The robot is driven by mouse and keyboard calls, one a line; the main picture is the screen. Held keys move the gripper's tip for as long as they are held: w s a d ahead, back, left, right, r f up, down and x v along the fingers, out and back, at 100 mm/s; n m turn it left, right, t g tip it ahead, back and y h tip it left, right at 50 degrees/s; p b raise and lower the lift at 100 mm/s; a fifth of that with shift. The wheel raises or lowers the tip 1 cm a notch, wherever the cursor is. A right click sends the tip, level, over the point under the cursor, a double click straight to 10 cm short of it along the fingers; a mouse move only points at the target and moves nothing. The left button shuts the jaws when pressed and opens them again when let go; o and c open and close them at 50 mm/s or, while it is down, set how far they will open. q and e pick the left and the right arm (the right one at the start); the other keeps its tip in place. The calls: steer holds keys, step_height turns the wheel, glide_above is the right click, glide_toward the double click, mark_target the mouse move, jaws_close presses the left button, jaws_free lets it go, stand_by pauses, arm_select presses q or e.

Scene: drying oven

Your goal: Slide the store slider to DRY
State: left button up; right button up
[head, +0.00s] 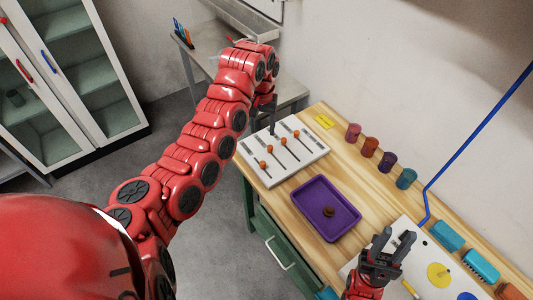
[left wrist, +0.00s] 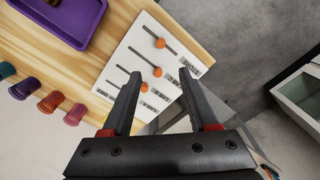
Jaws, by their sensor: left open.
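The white slider panel (head: 301,154) lies on the wooden bench, with several orange knobs in dark slots. In the left wrist view the label nearest the panel's outer edge appears to read STORE. The orange knob (left wrist: 160,43) in the outermost slot sits about mid-slot; this knob also shows in the head view (head: 262,164). The other labels are too small to read surely. My left gripper (head: 267,115) is open and empty over the panel's far edge, its fingers apart from that knob; one finger hides part of the panel. My right gripper (head: 391,246) is open and empty.
A purple tray (head: 315,228) with a small brown item sits beside the panel. Several coloured cups (head: 370,147) line the wall. A white board (head: 413,270) with coloured pieces lies near my right gripper. A glass-door cabinet (head: 70,80) stands left; floor separates it from the bench.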

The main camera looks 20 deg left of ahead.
arm_select(q)
glide_above(263, 163)
step_height(263, 163, down, 8)
step_height(263, 163, down, 8)
steer(key=shift+a+r+p, duration=0.1)
steer(key=shift+p, duration=1)
steer(key=shift+f, duration=0.75)
jaws_close()
